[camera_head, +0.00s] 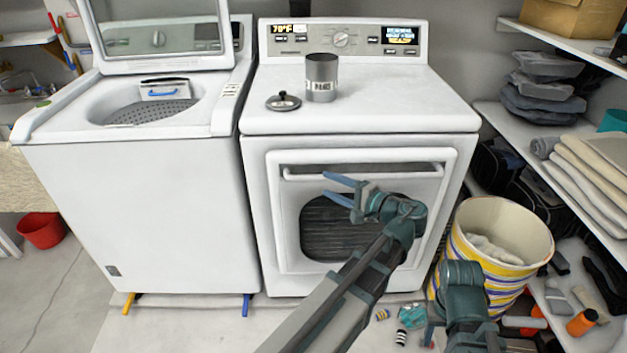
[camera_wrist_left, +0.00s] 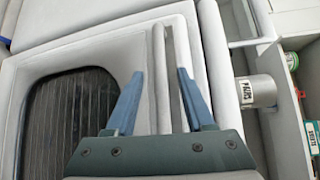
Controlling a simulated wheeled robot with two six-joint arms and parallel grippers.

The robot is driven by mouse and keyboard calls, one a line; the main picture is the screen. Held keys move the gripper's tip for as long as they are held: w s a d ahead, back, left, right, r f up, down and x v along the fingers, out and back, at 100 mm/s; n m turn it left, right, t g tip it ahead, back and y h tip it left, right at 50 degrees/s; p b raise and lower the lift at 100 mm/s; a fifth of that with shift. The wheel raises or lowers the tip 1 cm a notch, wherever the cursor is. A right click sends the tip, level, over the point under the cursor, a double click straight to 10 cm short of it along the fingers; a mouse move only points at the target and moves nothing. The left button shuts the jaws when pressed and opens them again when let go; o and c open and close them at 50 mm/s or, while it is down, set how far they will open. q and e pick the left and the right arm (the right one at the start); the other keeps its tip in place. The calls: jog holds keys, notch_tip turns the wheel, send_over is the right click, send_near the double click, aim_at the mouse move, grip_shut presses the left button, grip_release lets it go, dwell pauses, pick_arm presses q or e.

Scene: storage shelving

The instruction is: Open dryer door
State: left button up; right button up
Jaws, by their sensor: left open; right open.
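The white dryer (camera_head: 360,120) stands in the middle of the head view. Its front door (camera_head: 291,222) looks shut, with a dark ribbed window (camera_head: 325,225) and a long horizontal handle bar (camera_head: 290,175) along its top. My left gripper (camera_head: 340,190) is open in front of the door, just below the handle. In the left wrist view, the open left gripper (camera_wrist_left: 160,95) has its blue fingers spread on either side of the handle strip; I cannot tell whether they touch it. The window (camera_wrist_left: 70,120) lies to their left. My right gripper (camera_head: 432,325) is low at the right, partly hidden.
A white washer (camera_head: 140,200) with its lid up stands left of the dryer. A metal canister (camera_head: 321,75) and a lid (camera_head: 284,102) sit on the dryer. A striped basket (camera_head: 500,235) stands close at the dryer's right. Small items lie on the floor before it. Shelves line the right.

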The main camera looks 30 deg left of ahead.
aim_at(317, 180)
pick_arm(q)
jog(key=x, duration=0.6)
jog(key=shift+w+a+b, duration=0.1)
jog(key=shift+a+b, duration=0.3)
grip_shut()
jog(key=shift+f, duration=0.1)
dwell(1.0)
